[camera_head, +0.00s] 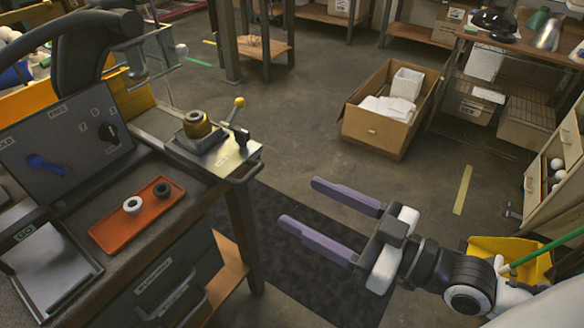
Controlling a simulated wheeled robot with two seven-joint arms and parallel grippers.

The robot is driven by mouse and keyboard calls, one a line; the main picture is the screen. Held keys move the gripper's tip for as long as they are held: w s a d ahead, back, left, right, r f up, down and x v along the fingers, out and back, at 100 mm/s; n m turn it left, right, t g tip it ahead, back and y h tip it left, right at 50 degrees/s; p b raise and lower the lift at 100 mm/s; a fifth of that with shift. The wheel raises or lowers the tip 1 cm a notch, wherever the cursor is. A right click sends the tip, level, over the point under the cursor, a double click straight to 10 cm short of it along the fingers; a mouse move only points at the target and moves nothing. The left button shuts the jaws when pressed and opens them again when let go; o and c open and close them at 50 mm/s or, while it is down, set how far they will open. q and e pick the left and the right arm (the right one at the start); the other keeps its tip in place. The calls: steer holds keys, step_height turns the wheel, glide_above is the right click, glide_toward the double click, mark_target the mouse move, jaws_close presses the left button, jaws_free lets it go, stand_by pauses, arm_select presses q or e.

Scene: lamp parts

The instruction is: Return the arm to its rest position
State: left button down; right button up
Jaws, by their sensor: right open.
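My right gripper (332,219) reaches in from the lower right with its two long purple fingers spread apart. Nothing is between the fingers. It hangs over the dark mat and floor, to the right of the workbench, touching nothing that I can see. My left gripper is not in view. On the bench, an orange tray (112,236) holds a white ring (132,205) and a black ring (162,190). A metal fixture plate (228,160) at the bench corner carries a brass-coloured round part (196,123) and a lever with a yellow knob (239,102).
A grey control panel (66,145) stands at the bench's left. An open cardboard box (372,130) sits on the floor beyond my right gripper. A drawer cabinet (560,175) and a yellow bin (480,245) are at the right. The floor between bench and box is clear.

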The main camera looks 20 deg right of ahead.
steer(key=s+f+m+g+h+p, duration=0.1)
steer(key=s+f+m+g+h, duration=0.1)
steer(key=f, duration=1.2)
steer(key=s+a+f+m+g+h+p, duration=0.1)
steer(key=s+f+g+h, duration=0.3)
steer(key=f, duration=1)
steer(key=shift+s+a+m+h+p, duration=0.2)
steer(key=shift+s+m+h+p, duration=0.5)
steer(key=shift+s, duration=0.55)
